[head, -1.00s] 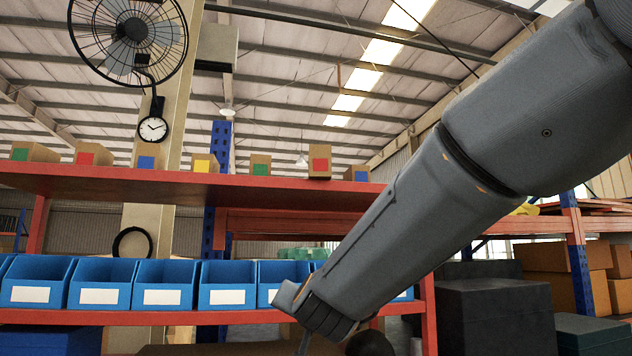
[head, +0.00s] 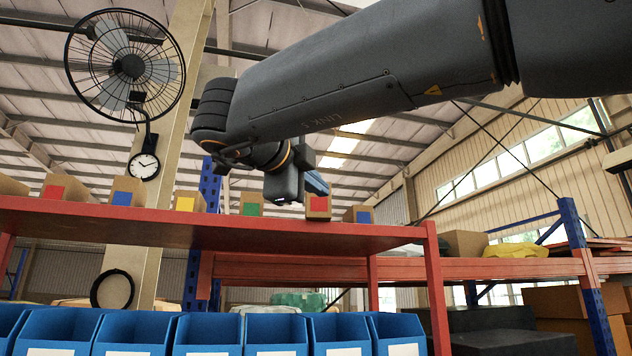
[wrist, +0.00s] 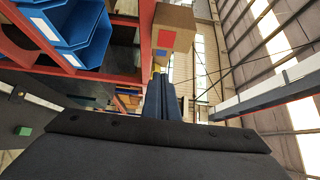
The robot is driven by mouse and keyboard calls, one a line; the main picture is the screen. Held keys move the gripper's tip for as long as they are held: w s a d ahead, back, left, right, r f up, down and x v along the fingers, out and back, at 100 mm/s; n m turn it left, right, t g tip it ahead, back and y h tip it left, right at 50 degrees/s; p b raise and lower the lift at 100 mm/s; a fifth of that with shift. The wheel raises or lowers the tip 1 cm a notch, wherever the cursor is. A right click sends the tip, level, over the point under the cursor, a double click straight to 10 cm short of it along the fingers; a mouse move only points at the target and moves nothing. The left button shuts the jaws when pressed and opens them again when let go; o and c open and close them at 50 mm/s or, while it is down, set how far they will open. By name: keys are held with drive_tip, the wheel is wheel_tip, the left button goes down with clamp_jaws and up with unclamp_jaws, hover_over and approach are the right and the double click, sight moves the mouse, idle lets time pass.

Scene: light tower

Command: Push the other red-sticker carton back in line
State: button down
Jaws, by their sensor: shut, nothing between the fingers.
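In the head view one red-sticker carton (head: 319,204) stands near the front edge of the top shelf, further forward than its neighbours. The other red-sticker carton (head: 54,192) stands at the far left of the row. My gripper (head: 316,184) is shut and empty, just above the right red-sticker carton, partly hidden by my dark wrist. In the wrist view my shut fingers (wrist: 161,80) point toward a red-sticker carton (wrist: 172,22), with a blue-sticker carton (wrist: 160,53) beyond it. I cannot tell whether the fingers touch the carton.
Blue-sticker (head: 122,198), yellow-sticker (head: 186,203) and green-sticker (head: 251,208) cartons share the red top shelf (head: 200,228). Another blue-sticker carton (head: 362,215) stands right of the forward one. Blue bins (head: 208,332) line the shelf below. A fan (head: 130,66) hangs at upper left.

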sight(324, 201)
drive_tip(key=p+x, duration=0.1)
drive_tip(key=x, duration=0.1)
drive_tip(key=a+p+x, duration=0.1)
drive_tip(key=x, duration=0.2)
drive_tip(key=w+p+x, duration=0.1)
drive_tip(key=x, duration=0.2)
drive_tip(key=shift+w+a, duration=0.1)
drive_tip(key=shift+a, duration=0.1)
drive_tip(key=shift+w+a+p, duration=0.2)
drive_tip(key=shift+w+p, duration=0.25)
drive_tip(key=shift+w, duration=0.25)
